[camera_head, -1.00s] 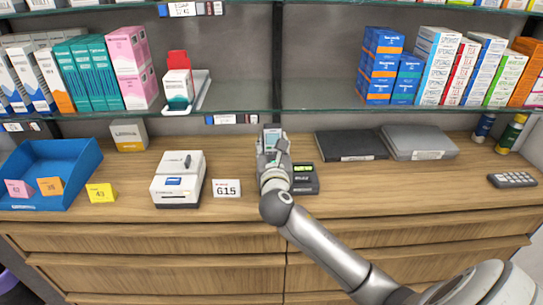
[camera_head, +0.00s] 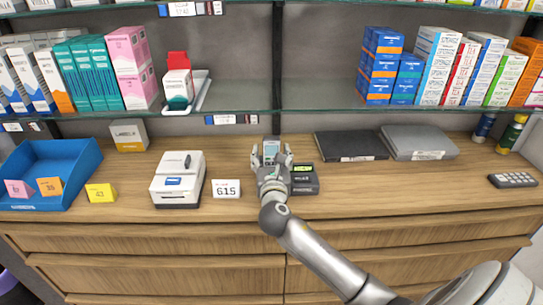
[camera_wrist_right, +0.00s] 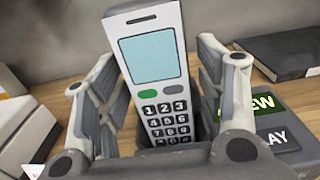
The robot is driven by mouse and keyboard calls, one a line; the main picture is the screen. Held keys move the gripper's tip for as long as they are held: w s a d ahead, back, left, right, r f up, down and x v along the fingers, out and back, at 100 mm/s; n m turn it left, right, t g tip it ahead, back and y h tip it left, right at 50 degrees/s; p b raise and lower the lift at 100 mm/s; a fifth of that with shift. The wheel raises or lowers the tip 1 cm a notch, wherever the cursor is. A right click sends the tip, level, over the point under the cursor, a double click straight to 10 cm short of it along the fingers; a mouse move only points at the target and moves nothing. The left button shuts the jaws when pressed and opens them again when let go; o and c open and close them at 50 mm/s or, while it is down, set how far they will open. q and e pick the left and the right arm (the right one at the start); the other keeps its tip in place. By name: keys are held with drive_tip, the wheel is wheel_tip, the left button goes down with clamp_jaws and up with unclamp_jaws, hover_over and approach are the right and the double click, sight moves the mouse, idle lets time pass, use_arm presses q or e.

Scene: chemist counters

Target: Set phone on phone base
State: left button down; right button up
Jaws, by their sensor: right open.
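The phone (camera_head: 271,149) is a light grey handset with a pale blue screen. It stands upright, leaning slightly, and fills the middle of the right wrist view (camera_wrist_right: 156,58) with its keypad towards me. The phone base (camera_head: 304,180) looks to be the dark unit with a green display, at the phone's right; part of it also shows in the right wrist view (camera_wrist_right: 275,135). My right gripper (camera_head: 271,160) is open, its fingers on both sides of the phone with gaps. The phone's lower end is hidden by the gripper, so its seat in the base cannot be seen. My left gripper is out of view.
A white machine (camera_head: 179,180) and a 6.15 price card (camera_head: 226,189) stand to the left. A black flat case (camera_head: 350,146) and a grey one (camera_head: 418,142) lie behind right. The glass shelf (camera_head: 330,113) hangs above.

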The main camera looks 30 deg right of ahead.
drive_tip(key=shift+r, duration=0.1)
drive_tip(key=shift+s, duration=0.1)
drive_tip(key=v, duration=1.2)
drive_tip(key=shift+b, duration=0.4)
drive_tip(key=shift+d+r, duration=0.1)
